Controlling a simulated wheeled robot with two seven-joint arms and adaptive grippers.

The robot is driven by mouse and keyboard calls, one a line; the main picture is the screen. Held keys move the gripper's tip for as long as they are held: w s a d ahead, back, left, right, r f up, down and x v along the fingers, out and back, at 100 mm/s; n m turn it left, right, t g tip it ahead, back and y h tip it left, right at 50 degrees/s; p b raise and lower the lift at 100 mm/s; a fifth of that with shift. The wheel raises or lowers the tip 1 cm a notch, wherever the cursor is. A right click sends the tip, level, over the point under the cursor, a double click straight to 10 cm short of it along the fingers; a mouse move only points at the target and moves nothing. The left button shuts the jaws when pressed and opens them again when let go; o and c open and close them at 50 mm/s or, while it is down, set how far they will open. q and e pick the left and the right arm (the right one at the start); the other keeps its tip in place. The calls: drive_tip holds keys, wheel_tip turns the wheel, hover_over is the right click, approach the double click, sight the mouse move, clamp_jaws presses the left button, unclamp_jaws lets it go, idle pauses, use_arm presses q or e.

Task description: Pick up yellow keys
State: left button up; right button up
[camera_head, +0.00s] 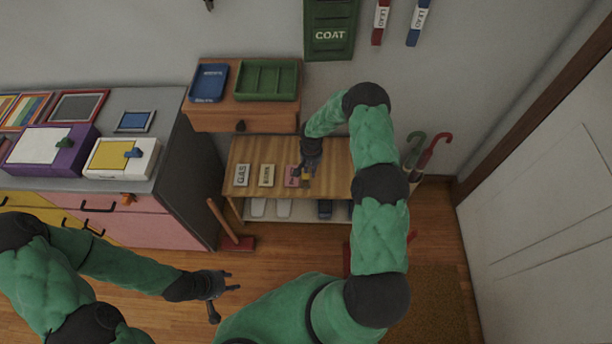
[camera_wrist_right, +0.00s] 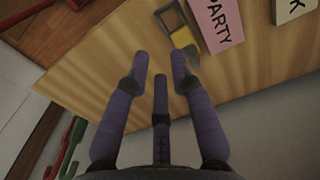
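The yellow keys (camera_wrist_right: 183,38) lie on the wooden bench top beside a pink card, with a grey ring or loop attached, in the right wrist view. In the head view they are a small yellow spot (camera_head: 305,179) just below my right gripper. My right gripper (camera_wrist_right: 160,65) is open and empty, its fingers spread just short of the keys. It also shows over the bench in the head view (camera_head: 309,168). My left gripper (camera_head: 228,284) is open and empty above the floor, far from the bench.
The bench (camera_head: 335,160) holds several cards, including the pink PARTY card (camera_wrist_right: 216,22). Shoes sit on the shelf below. A wooden wall shelf (camera_head: 215,117) with blue and green trays is behind. Umbrellas (camera_head: 430,152) stand right of the bench. A red-based post (camera_head: 238,242) stands front left.

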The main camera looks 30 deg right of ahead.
drive_tip(key=b, duration=0.2)
hover_over(310, 180)
drive_tip(key=s, duration=0.2)
drive_tip(key=f, duration=0.5)
drive_tip(key=shift+w+a+f, duration=0.1)
drive_tip(key=shift+w+a, duration=0.05)
drive_tip(key=shift+a, duration=0.15)
drive_tip(key=shift+w+f+b, duration=0.15)
drive_tip(key=shift+f+b, duration=0.4)
drive_tip(key=shift+f, duration=0.8)
drive_tip(key=shift+w+f+b, duration=0.15)
drive_tip(key=shift+f+b, duration=0.35)
drive_tip(key=shift+f, duration=0.8)
clamp_jaws()
